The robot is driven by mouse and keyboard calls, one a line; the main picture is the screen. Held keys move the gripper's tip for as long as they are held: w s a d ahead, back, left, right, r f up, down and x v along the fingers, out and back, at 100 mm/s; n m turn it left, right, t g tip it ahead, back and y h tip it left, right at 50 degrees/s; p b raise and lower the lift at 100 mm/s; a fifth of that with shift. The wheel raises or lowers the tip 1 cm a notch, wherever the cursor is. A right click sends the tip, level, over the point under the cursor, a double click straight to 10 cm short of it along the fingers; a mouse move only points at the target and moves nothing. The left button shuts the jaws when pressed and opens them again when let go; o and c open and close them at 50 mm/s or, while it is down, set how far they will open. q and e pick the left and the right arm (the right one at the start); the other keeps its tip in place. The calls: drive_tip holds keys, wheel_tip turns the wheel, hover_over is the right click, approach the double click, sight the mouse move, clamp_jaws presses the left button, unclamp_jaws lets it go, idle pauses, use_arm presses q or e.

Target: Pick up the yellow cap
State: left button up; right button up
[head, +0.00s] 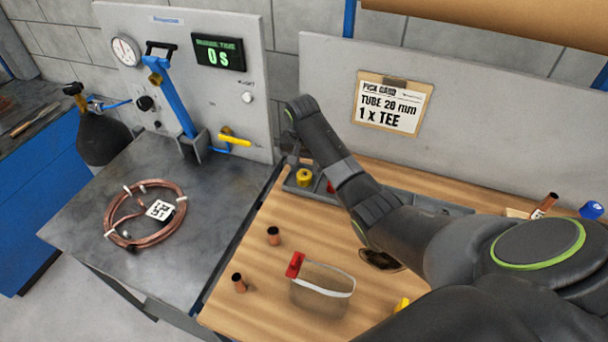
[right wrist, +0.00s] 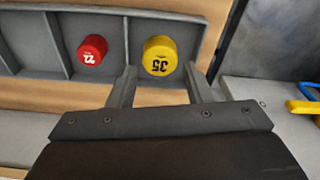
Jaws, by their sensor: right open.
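The yellow cap (head: 304,177) sits in the left end compartment of a grey divided tray (head: 400,186) at the back of the wooden bench. In the right wrist view the yellow cap (right wrist: 160,56), marked 35, lies just beyond and between my open fingers. My right gripper (right wrist: 158,78) is open and empty, and its fingers appear apart from the cap. In the head view the right gripper (head: 291,160) reaches down at the tray's left end, partly hidden by my arm. My left gripper is not in view.
A red cap (right wrist: 92,49) marked 22 is in a neighbouring compartment, with a divider between. A grey panel (head: 470,90) stands behind the tray. A yellow-handled valve (head: 236,141) is to the left. Copper fittings (head: 273,235) and a clear bin (head: 320,292) stand on the bench in front.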

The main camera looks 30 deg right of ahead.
sight(304, 174)
drive_tip(key=shift+w+d+f, duration=0.1)
drive_tip(key=shift+w+f, duration=0.05)
drive_tip(key=shift+f, duration=1.5)
drive_tip(key=c, duration=0.6)
drive_tip(key=shift+r, duration=0.1)
